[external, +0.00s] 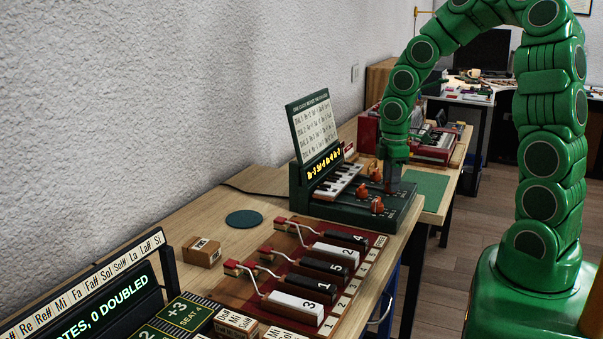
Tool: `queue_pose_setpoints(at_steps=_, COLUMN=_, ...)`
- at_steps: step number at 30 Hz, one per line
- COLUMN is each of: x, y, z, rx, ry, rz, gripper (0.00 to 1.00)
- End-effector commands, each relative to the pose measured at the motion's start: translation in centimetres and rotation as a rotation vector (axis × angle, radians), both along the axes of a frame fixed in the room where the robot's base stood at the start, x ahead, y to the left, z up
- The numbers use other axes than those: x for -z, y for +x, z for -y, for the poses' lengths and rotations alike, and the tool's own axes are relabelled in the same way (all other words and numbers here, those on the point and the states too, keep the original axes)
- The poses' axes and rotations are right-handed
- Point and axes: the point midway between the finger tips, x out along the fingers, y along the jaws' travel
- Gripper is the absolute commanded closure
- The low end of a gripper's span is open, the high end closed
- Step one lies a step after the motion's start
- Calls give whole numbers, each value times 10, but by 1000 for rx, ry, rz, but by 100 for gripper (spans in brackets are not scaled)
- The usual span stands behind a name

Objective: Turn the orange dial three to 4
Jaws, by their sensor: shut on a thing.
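A dark green keyboard unit (339,215) stands on the wooden bench, with several orange dials on its top panel. One orange dial (377,205) and another orange dial (363,194) stand clear in front. A further orange dial (376,174) shows farther back, just left of my gripper. My gripper (391,183) reaches straight down onto the far right part of the panel and is shut on a dial there, which its fingers mostly hide. The dial numbers and pointer settings are too small to read.
A card stand (312,126) with a yellow-lit display rises behind the small piano keys (338,182). A red base with numbered key blocks (297,300) lies nearer. A green mat (427,188) lies right of the unit. Bare bench surrounds the round dark pad (244,218).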

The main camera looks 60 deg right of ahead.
Motion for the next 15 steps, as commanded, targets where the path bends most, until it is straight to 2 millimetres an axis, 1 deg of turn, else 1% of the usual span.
queue_pose_setpoints(at_steps=15, x=-1, y=1, z=0, rx=-479, ry=0, rz=4, gripper=97)
